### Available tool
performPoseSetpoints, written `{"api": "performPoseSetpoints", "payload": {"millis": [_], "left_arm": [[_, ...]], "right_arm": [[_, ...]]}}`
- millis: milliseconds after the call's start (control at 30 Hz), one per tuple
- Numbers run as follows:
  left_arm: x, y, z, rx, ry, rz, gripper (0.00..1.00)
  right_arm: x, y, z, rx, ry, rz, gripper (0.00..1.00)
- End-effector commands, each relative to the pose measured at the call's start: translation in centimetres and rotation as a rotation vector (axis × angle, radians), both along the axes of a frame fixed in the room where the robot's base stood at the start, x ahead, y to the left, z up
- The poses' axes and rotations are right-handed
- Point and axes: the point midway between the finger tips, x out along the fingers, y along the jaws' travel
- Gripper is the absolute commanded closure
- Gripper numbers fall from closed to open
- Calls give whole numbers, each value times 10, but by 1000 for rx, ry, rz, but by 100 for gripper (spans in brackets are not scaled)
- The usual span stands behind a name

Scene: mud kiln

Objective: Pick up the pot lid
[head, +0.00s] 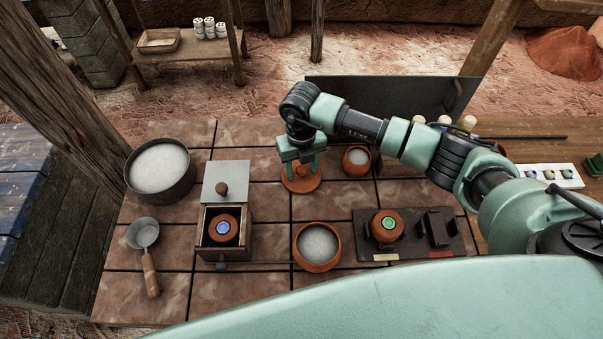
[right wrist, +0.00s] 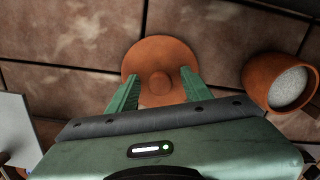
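The pot lid (head: 301,186) is a round terracotta disc with a small knob, lying flat on the tiled table near its middle. It also shows in the right wrist view (right wrist: 160,53), with its knob near the disc's middle. My right gripper (head: 302,173) points down over the lid. Its two green fingers are spread, one on each side of the knob, with a clear gap to it in the right wrist view (right wrist: 160,84). I cannot tell whether the fingertips touch the disc. My left gripper is not in view.
A small terracotta pot (head: 357,161) with white contents stands just right of the lid. A larger bowl (head: 318,262) stands in front. A dark panel (head: 390,95) stands behind.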

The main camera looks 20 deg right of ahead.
Motion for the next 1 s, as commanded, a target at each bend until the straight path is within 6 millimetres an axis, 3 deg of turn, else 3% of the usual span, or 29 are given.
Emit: {"api": "performPoseSetpoints", "payload": {"millis": [33, 167, 200, 667, 867, 1000], "left_arm": [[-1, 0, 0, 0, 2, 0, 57], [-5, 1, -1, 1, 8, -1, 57], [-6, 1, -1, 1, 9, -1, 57], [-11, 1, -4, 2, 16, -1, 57], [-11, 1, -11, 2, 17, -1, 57], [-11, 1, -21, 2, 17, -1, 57]], "right_arm": [[0, 0, 0, 0, 0, 0, 62], [0, 0, 0, 0, 0, 0, 98], [0, 0, 0, 0, 0, 0, 100], [2, 0, 11, 1, -4, 1, 100], [2, 0, 44, 1, -7, 2, 100], [2, 0, 83, 1, -10, 3, 100]]}}
